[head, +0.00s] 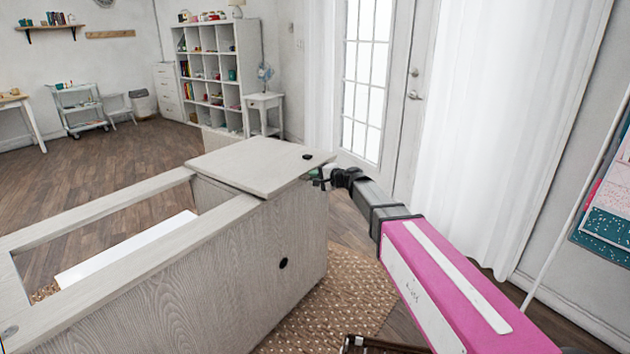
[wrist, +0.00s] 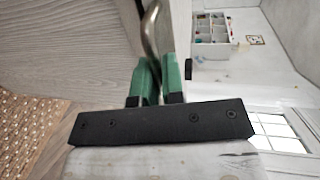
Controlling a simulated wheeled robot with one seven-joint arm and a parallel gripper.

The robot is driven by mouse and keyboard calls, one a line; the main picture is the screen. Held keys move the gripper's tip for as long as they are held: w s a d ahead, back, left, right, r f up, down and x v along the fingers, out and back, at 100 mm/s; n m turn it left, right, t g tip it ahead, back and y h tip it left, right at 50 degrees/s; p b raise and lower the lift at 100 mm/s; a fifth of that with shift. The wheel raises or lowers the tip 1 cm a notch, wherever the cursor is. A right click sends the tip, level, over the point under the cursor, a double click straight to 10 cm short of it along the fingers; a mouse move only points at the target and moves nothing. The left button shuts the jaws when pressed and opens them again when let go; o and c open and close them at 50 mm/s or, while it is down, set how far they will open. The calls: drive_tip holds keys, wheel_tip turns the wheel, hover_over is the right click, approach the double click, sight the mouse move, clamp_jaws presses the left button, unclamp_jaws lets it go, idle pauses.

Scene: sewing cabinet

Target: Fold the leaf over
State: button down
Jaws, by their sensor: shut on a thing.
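The pale wood-grain leaf (head: 258,164) lies flat over the right end of the cabinet (head: 225,265) in the head view. My gripper (head: 320,177) is at the leaf's right edge, with my pink arm reaching in from the lower right. In the wrist view, the green fingers of my gripper (wrist: 158,80) are shut on a curved metal handle (wrist: 149,35). In the head view the handle is mostly hidden by my gripper.
The cabinet's left part is an open frame with a white panel (head: 125,247) inside. A small black disc (head: 307,156) sits on the leaf near its right corner. A woven rug (head: 345,295) lies right of the cabinet. A white curtain (head: 480,150) and glazed door stand behind.

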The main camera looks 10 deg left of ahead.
drive_tip(key=w+a+r+h, duration=0.1)
drive_tip(key=a+r, duration=0.1)
drive_tip(key=r, duration=0.6)
drive_tip(key=w+a+r+g+h, duration=0.1)
drive_tip(key=a+r, duration=0.2)
drive_tip(key=r, duration=0.6)
drive_tip(key=w+a+r+h, duration=0.1)
drive_tip(key=a+r+h, duration=0.1)
drive_tip(key=r, duration=0.7)
drive_tip(key=shift+a, duration=0.15)
drive_tip(key=c, duration=1.3)
unclamp_jaws()
drive_tip(key=shift+f, duration=0.1)
drive_tip(key=shift+o, duration=0.2)
drive_tip(key=v, duration=1)
drive_tip(key=shift+d+g, duration=0.3)
drive_tip(key=shift+d, duration=0.1)
